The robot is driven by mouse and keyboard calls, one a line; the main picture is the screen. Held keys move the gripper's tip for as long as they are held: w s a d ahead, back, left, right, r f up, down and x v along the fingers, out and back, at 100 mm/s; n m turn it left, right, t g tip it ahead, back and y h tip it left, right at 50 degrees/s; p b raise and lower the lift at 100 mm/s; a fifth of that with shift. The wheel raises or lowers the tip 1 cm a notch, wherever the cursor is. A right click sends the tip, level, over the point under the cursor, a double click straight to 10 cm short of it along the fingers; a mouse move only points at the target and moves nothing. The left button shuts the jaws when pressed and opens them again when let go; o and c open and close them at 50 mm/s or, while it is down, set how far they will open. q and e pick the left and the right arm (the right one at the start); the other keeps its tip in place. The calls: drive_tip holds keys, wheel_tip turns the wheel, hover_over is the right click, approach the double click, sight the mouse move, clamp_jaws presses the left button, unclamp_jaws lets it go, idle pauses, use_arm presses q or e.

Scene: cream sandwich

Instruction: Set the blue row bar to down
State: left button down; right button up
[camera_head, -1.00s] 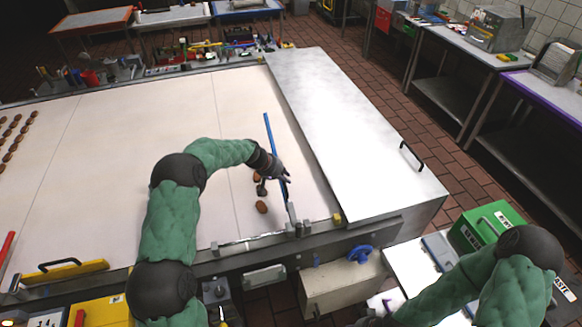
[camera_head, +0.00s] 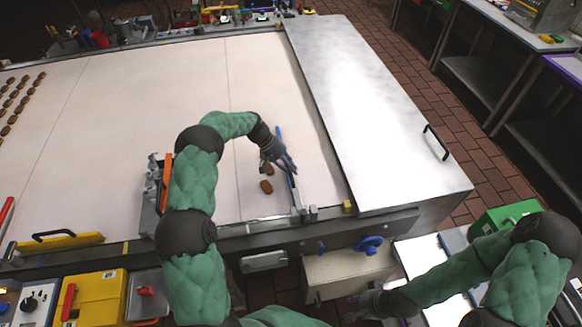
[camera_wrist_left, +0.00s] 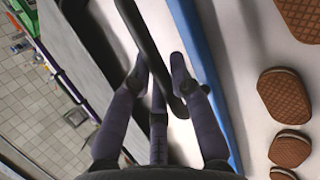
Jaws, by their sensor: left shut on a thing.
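The thin blue row bar (camera_head: 279,132) stands at the right part of the pale belt, near its front edge, and looks slightly tilted. My left gripper (camera_head: 285,163) is beside it and covers part of it. In the left wrist view, the blue bar (camera_wrist_left: 198,45) runs just right of my left fingers (camera_wrist_left: 160,70), which close around a dark curved handle (camera_wrist_left: 136,30). Whether this handle joins the blue bar is hidden. My right gripper (camera_head: 366,303) hangs low at the front, over the gap beside the conveyor; its fingers are too small to judge.
Brown oval cookies (camera_head: 266,187) lie on the belt (camera_head: 110,150) close to my left gripper. A metal cover (camera_head: 365,110) with a black handle lies to the right. A blue knob (camera_head: 368,244) is on the front. A green box (camera_head: 508,215) stands at the right.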

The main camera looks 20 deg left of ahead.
use_arm(q)
drive_tip(key=shift+s+d+f, duration=0.1)
drive_tip(key=shift+f, duration=0.1)
drive_tip(key=c, duration=1.4)
unclamp_jaws()
drive_tip(key=shift+c, duration=0.2)
drive_tip(key=o, duration=0.3)
drive_tip(key=shift+o, duration=0.2)
drive_tip(key=shift+r, duration=0.1)
drive_tip(key=v, duration=1.2)
